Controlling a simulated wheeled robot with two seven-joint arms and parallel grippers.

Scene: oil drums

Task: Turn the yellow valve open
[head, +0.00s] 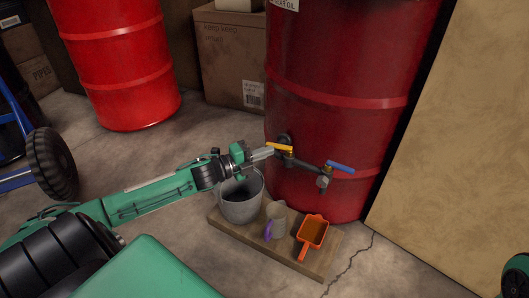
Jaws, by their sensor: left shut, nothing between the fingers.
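The yellow valve handle (279,146) sits on a pipe fitting on the front of the large red drum (335,125). A blue valve handle (340,167) is on the same pipework, farther right, above a spout (323,182). My left gripper (271,152) reaches in from the left with its fingers shut and empty. Its tips are at the left end of the yellow handle; I cannot tell whether they touch it. My right gripper is not in view; only a green part of my own body shows at the lower right edge.
Below the valves a wooden board (222,222) carries a metal bucket (240,205), a grey jug (277,218) with a purple handle and an orange scoop (312,232). A second red drum (115,60), cardboard boxes (232,60) and a blue hand truck (15,125) stand behind. A beige wall (450,150) is right.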

